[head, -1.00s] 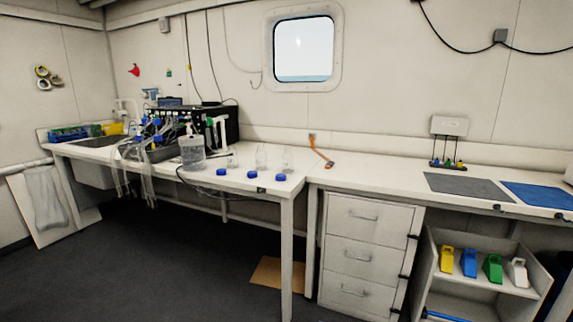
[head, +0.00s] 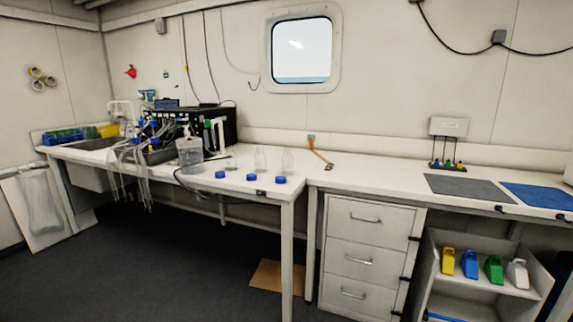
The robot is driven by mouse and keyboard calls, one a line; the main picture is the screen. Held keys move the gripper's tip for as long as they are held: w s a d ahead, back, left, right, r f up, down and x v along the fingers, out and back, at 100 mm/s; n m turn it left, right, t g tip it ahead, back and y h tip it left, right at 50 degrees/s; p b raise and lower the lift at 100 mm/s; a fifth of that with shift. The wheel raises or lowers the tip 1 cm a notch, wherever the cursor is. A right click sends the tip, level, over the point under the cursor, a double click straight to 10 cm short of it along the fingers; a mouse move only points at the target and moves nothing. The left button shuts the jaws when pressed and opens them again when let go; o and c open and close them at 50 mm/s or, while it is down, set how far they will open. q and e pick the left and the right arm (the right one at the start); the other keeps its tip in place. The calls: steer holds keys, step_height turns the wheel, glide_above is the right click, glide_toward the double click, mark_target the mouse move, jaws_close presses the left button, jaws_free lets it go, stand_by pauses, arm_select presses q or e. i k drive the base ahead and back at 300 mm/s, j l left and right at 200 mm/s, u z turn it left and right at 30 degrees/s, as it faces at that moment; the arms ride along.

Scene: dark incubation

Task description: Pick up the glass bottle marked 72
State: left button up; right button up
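Three small clear glass bottles stand upright on the white bench: a left one (head: 231,160), a middle one (head: 260,160) and a right one (head: 287,161). Their markings are too small to read, so I cannot tell which is 72. Three blue caps lie in front of them: left (head: 220,175), middle (head: 251,177) and right (head: 281,180). Neither of my grippers is in view.
A large clear container (head: 190,156) stands left of the bottles, with tubing and a black rack (head: 215,118) behind. A drawer unit (head: 367,255) stands under the right bench. Dark floor (head: 180,270) in front is clear.

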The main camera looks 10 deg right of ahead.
mark_target(288, 160)
steer(key=i+j, duration=0.3)
steer(key=i+j+z, duration=0.15)
steer(key=j, duration=0.3)
steer(key=i+j, duration=0.4)
steer(key=i+j+z, duration=0.15)
steer(key=i+j, duration=0.1)
steer(key=j, duration=0.1)
